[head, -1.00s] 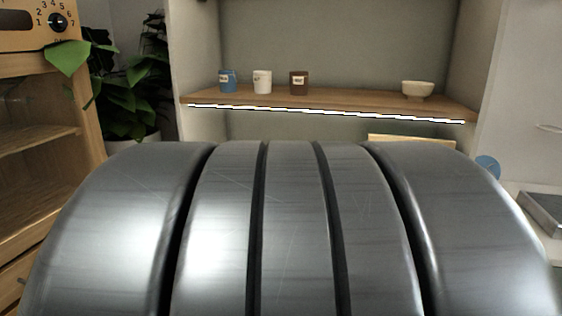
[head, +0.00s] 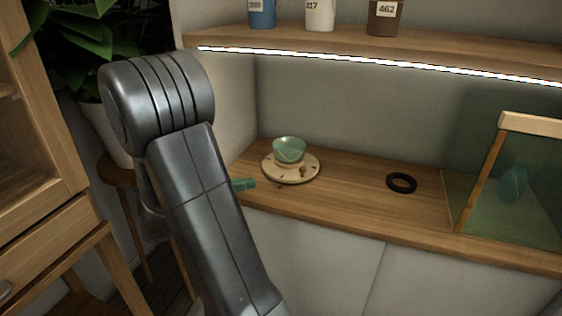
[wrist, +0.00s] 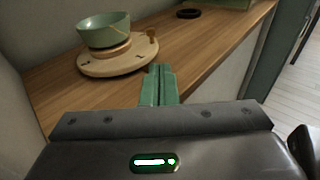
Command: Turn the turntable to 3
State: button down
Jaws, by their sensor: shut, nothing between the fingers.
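The turntable (head: 272,171) is a pale round wooden disc on the wooden counter. A green bowl (head: 289,150) stands on its middle, and a small brown knob (head: 303,171) stands up near its rim. In the wrist view the turntable (wrist: 95,68) is ahead and to the left, with the bowl (wrist: 103,31) on it and the knob (wrist: 151,36) at its right edge. Dark marks show on the disc, too small to read. My gripper (wrist: 159,70) has green fingers, shut and empty, just in front of the disc's near right side. In the head view my gripper (head: 244,184) is left of the turntable.
A black ring (head: 402,183) lies on the counter to the right. A glass case (head: 530,125) with a teal vase (head: 513,182) stands farther right. The shelf (head: 420,55) with several jars hangs above. The counter between turntable and ring is clear.

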jog(key=shift+t, duration=0.4)
jog(key=b+x, duration=0.2)
jog(key=x, duration=0.4)
jog(key=w+b+x, duration=0.1)
jog(key=b+x, duration=0.1)
jog(key=x, duration=0.5)
jog(key=shift+a, duration=0.15)
jog(key=shift+n+t, duration=0.4)
jog(key=shift+n, duration=0.1)
